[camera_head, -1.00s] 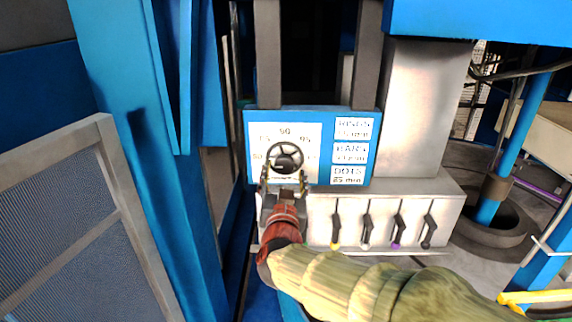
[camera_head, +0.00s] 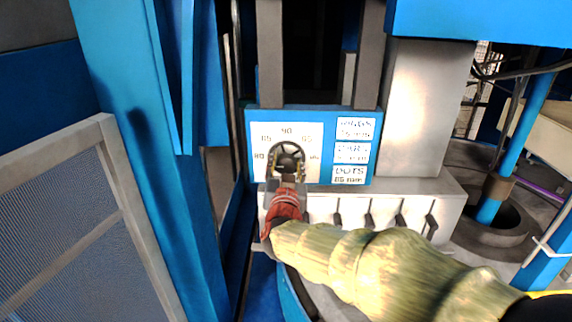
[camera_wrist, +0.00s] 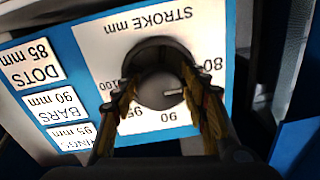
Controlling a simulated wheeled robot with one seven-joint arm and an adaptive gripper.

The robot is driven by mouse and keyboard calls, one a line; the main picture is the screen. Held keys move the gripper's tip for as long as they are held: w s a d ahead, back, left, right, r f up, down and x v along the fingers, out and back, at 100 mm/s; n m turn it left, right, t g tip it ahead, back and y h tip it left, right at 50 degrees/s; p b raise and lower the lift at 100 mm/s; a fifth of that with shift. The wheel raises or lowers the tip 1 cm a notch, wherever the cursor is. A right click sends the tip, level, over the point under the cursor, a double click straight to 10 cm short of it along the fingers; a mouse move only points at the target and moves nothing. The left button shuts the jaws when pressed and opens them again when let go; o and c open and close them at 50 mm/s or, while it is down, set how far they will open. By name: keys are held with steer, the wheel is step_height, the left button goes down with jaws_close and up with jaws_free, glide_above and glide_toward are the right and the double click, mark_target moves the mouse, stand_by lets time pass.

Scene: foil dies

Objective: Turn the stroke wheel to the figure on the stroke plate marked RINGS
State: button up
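The stroke wheel (camera_head: 289,155) is a dark round wheel on a white dial plate (camera_head: 258,138) printed with figures from 80 upward. It also shows in the wrist view (camera_wrist: 157,98), where the dial is upside down. A pale mark on its hub points right and slightly down there, towards the figures hidden behind a finger, between 80 and 90. The RINGS plate (camera_head: 355,128) is the top one of the stack; in the wrist view (camera_wrist: 75,135) it reads 95 mm. My gripper (camera_head: 287,170) has its fingers apart on either side of the wheel; contact cannot be told.
The BARS plate (camera_head: 352,152) and DOTS plate (camera_head: 349,174) lie below the RINGS plate. Several small levers (camera_head: 400,215) stand on the pale housing right of my gripper. A blue post and a mesh guard (camera_head: 75,225) stand at the left.

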steer(key=c, duration=0.7)
steer(key=shift+c, duration=0.2)
